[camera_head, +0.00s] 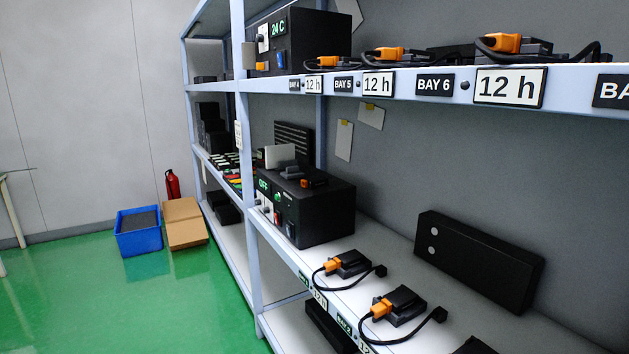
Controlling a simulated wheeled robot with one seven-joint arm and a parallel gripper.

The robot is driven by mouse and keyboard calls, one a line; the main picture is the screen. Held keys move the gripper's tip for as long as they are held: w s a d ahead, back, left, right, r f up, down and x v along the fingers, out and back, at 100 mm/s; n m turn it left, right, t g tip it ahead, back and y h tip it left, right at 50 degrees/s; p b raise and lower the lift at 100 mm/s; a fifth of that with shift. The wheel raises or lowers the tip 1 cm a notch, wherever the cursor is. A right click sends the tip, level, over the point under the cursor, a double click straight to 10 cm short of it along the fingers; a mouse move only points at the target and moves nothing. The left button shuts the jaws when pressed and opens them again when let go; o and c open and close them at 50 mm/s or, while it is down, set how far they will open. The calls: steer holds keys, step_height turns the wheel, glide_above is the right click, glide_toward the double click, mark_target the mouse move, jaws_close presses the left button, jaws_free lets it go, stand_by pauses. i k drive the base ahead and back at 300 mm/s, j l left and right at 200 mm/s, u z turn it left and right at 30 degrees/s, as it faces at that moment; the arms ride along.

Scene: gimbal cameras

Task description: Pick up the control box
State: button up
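Two black boxes with front panels look like control boxes, and I cannot tell which one the task names. One (325,215) stands on the middle shelf, with a green "OFF" display, switches and small dark and orange items on its top. My gripper is not in view.
The grey shelf rack (247,190) has upright posts and shelf edges in front. Black devices with orange connectors and cables (400,302) and a long black box (480,260) share the middle shelf. A blue crate (138,240), cardboard box (186,235) and fire extinguisher (172,184) stand on the floor. Green floor (110,315) is open at left.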

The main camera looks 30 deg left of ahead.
mark_target(312, 183)
steer(key=i+j, duration=0.15)
steer(key=j, duration=0.2)
steer(key=i+j+z, duration=0.1)
steer(key=j, duration=0.3)
steer(key=i+j, duration=0.2)
steer(key=j, duration=0.15)
steer(key=i+j, duration=0.15)
steer(key=j, duration=0.25)
steer(key=i+j+z, duration=0.1)
steer(key=j, duration=0.25)
steer(key=i+j, duration=0.2)
steer(key=j, duration=0.2)
